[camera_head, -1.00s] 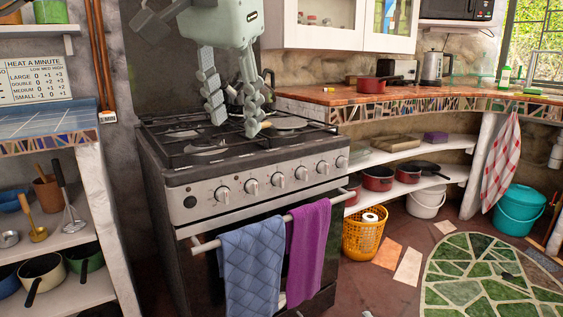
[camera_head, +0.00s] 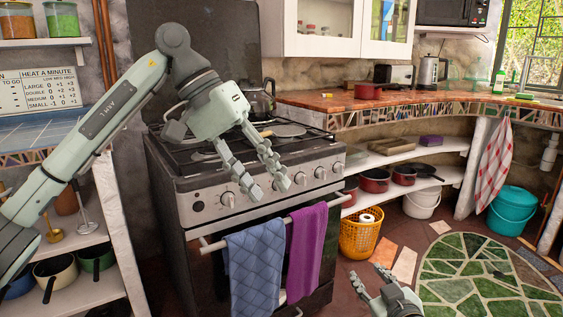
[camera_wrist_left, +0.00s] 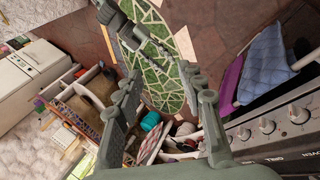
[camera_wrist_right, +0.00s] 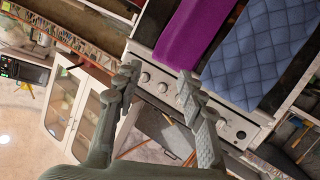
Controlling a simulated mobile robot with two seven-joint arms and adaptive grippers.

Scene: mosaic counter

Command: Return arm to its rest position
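My left gripper (camera_head: 270,192) hangs in front of the stove's knob panel in the head view, its arm coming in from the left. Its fingers are apart with nothing between them, as the left wrist view (camera_wrist_left: 160,85) also shows. My right gripper (camera_head: 368,278) is low at the bottom edge of the head view, in front of the stove and over the floor. In the right wrist view its fingers (camera_wrist_right: 158,75) are spread and empty, with the towels and stove front beyond.
The stove (camera_head: 190,202) stands in the middle with a kettle (camera_head: 258,98) on top. A blue towel (camera_head: 254,262) and a purple towel (camera_head: 306,250) hang on its oven rail. An orange basket (camera_head: 358,238) and green mosaic floor (camera_head: 485,275) lie to the right. Shelves with pots (camera_head: 95,258) are left.

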